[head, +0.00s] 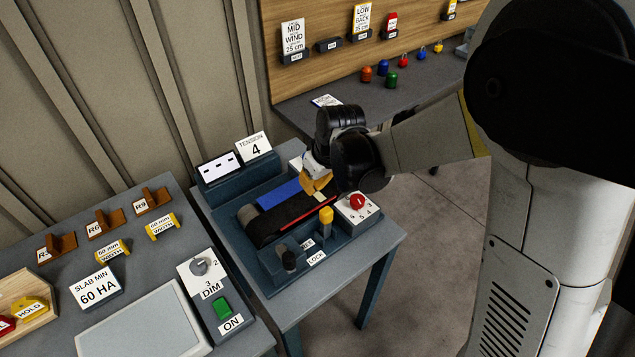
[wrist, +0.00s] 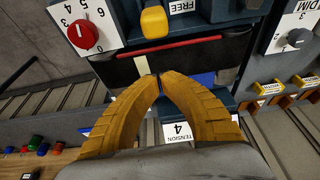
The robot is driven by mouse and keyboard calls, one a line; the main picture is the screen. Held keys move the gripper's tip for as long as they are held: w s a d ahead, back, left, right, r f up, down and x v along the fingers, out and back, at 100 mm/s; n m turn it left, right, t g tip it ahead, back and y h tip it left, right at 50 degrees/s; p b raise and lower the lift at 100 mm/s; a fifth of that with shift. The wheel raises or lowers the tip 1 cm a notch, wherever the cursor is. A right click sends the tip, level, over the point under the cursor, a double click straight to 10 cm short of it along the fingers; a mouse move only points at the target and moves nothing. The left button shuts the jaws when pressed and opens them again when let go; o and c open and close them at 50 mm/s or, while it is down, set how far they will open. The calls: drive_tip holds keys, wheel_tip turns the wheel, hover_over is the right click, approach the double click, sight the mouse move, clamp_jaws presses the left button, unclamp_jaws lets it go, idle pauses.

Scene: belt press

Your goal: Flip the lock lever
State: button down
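A yellow-capped lever (head: 326,217) stands upright at the front of the belt press (head: 262,268). It also shows in the wrist view (wrist: 154,20), at the top. A dark knob (head: 289,260) stands to its left. The LOCK label (head: 316,258) lies in front of and between them, with the FREE label (wrist: 183,6) close by. Which of the two is the lock lever is not clear. My gripper (wrist: 158,76) has its yellow fingertips together with nothing visible between them. It is above the belt, behind the yellow-capped lever and apart from it.
A red dial (head: 356,202) is right of the lever. A red bar (head: 308,214) crosses the dark belt. The TENSION 4 sign (head: 254,148) stands behind. A table with a DIM dial (head: 199,267) and green switch (head: 222,308) is at left. Open floor lies right.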

sight(328, 207)
drive_tip(key=b+x, duration=0.1)
drive_tip(key=x, duration=0.3)
drive_tip(key=s+d, duration=0.2)
drive_tip(key=s, duration=0.1)
drive_tip(key=shift+s+d+r, duration=0.2)
drive_tip(key=shift+s+r, duration=0.05)
drive_tip(key=shift+s+d+t+y+b, duration=0.75)
drive_tip(key=shift+s+t+b, duration=0.35)
drive_tip(key=shift+b, duration=0.25)
drive_tip(key=s+d+b, duration=0.1)
drive_tip(key=s+d+t+y+b, duration=0.1)
drive_tip(key=s, duration=0.1)
drive_tip(key=shift+t, duration=0.3)
drive_tip(key=shift+s+d+f+b, duration=0.15)
drive_tip(key=shift+s+d+b, duration=0.2)
drive_tip(key=shift+s+b, duration=0.15)
drive_tip(key=shift+s+d+f+b, duration=0.3)
drive_tip(key=shift+s, duration=0.15)
drive_tip(key=shift+s+d+f+b, duration=0.25)
drive_tip(key=shift+s+d+f, duration=0.05)
drive_tip(key=shift+s, duration=0.15)
drive_tip(key=shift+s, duration=0.1)
